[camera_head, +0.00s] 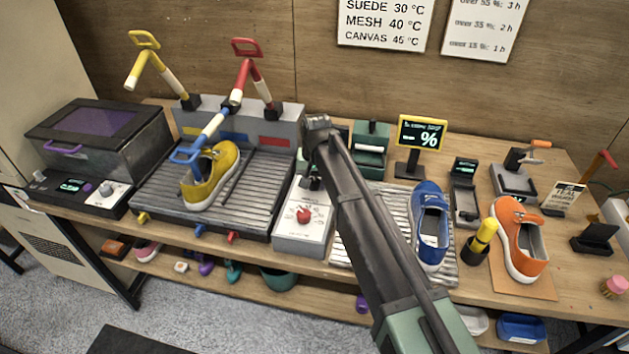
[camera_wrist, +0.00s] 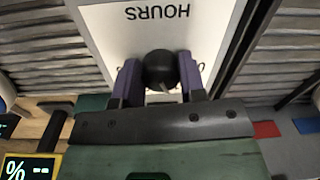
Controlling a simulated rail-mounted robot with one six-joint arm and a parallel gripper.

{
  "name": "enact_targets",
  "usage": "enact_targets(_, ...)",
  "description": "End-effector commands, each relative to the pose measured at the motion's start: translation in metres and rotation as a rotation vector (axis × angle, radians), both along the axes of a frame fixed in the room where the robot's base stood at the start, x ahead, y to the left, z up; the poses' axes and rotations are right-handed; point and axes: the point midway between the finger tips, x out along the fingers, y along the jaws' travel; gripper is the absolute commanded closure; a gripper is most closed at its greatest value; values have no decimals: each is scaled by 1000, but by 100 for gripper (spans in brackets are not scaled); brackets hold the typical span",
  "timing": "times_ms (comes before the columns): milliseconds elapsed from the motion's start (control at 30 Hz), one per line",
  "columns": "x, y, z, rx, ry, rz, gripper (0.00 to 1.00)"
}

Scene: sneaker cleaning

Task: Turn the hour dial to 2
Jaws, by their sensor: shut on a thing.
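The hour dial (camera_wrist: 160,66) is a round black knob on a white panel, in the middle of the wrist view. The word HOURS shows upside down above it. My gripper (camera_wrist: 160,84) has a purple-grey finger on each side of the knob and is shut on it. The fingers cover most marks around the dial, so I cannot read its setting. In the head view, my gripper (camera_head: 313,178) is at the back of the white-topped control box (camera_head: 318,215), behind its red knob (camera_head: 303,215). My arm partly hides the box there.
A ribbed tray with a yellow sneaker (camera_head: 212,178) is left of the box. A blue sneaker (camera_head: 430,225) and an orange sneaker (camera_head: 518,238) stand to the right. A yellow percent display (camera_head: 421,134) stands behind. My arm crosses the bench's middle.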

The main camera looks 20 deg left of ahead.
Motion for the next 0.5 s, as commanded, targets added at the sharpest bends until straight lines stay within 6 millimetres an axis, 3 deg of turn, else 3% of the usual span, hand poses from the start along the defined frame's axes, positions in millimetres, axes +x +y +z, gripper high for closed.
enact_targets(500, -1, 1, 0, 0, 1, -477, 86)
